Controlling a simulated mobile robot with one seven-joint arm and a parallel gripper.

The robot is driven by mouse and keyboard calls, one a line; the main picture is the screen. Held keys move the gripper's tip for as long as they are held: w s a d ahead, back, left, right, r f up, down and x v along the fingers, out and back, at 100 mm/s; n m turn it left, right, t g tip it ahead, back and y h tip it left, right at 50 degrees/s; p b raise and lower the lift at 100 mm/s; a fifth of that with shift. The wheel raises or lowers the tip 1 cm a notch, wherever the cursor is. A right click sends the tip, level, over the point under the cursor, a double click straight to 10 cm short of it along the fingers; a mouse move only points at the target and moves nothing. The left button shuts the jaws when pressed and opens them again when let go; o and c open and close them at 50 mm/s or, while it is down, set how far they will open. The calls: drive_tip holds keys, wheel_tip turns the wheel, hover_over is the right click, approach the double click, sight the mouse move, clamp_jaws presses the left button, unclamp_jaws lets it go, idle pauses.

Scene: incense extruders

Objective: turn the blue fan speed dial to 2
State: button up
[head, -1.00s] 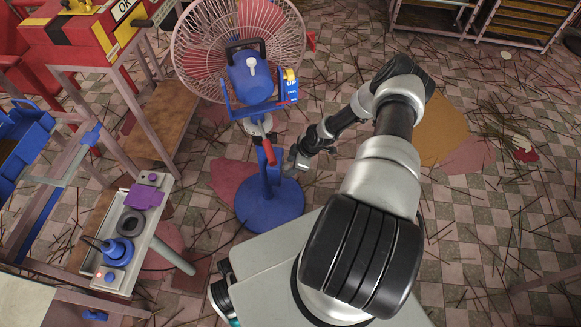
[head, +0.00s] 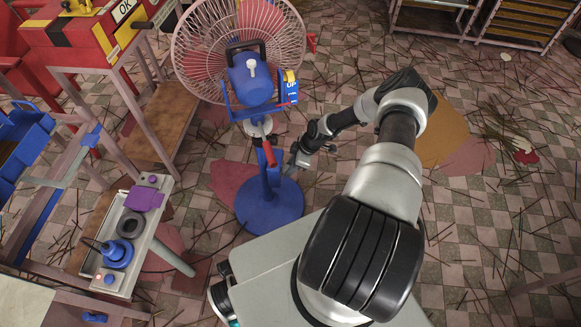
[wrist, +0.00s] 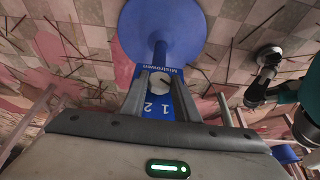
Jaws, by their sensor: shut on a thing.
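The pedestal fan stands on a blue round base (head: 269,207), with a caged head (head: 200,50) on top. Its blue control panel (head: 272,175) is low on the column. In the wrist view the panel (wrist: 160,108) carries a pale round dial (wrist: 153,84) with a dark pointer mark, and the upside-down numbers 1 and 2. The exact setting is hard to read. My gripper (wrist: 157,88) has one finger on each side of the dial and is shut on it. In the head view my gripper (head: 294,160) is at the panel's right side, its fingertips partly hidden.
A red-yellow machine (head: 85,35) is on a stand at upper left. Thin sticks litter the tiled floor; shelves (head: 480,20) stand at the back right.

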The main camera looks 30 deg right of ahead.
drive_tip(key=shift+w+d+m+g+y, duration=0.2)
drive_tip(key=shift+g+y, duration=0.4)
drive_tip(key=shift+g, duration=0.25)
drive_tip(key=shift+w+d+m+g+y, duration=0.1)
drive_tip(key=shift+w+m+g+y, duration=0.1)
drive_tip(key=shift+g+y, duration=0.55)
drive_tip(key=shift+f+g, duration=0.1)
drive_tip(key=shift+g, duration=0.4)
drive_tip(key=o, duration=1)
drive_tip(key=shift+o, duration=0.2)
drive_tip(key=v, duration=1.7)
drive_tip(key=shift+d, duration=0.2)
